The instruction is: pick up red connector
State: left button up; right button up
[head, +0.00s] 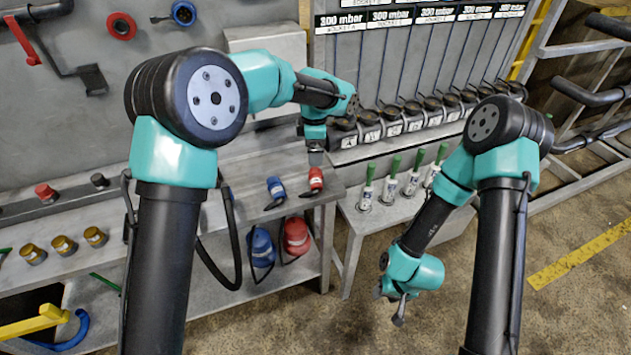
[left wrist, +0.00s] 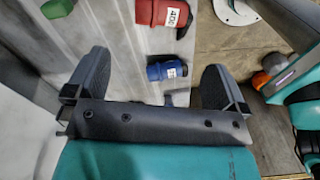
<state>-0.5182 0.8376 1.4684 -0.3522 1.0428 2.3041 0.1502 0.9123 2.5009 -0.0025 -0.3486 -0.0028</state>
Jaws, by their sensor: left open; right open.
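The red connector (head: 316,180) lies on the grey shelf, near its right end. In the left wrist view the red connector (left wrist: 165,12), marked "400", is at the top edge, partly cut off. My left gripper (head: 316,157) is just above it in the head view; its fingers are hard to make out there. In the left wrist view the left gripper (left wrist: 155,62) has its fingers wide apart and nothing held. My right gripper (head: 398,310) hangs open and empty over the floor at the lower right.
A blue connector (head: 275,188) lies left of the red one. Several green-topped items (head: 391,180) stand on a lower bench to the right. A row of black sockets (head: 414,117) is behind.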

pick_arm(q)
send_over(315, 176)
notch_tip(315, 176, down, 5)
jog(key=shift+f, duration=0.1)
dwell(0.3)
notch_tip(315, 176, down, 5)
jog(key=shift+f, duration=0.1)
dwell(0.4)
jog(key=shift+c, duration=0.5)
jog(key=c, duration=0.8)
jog(key=shift+r, duration=0.2)
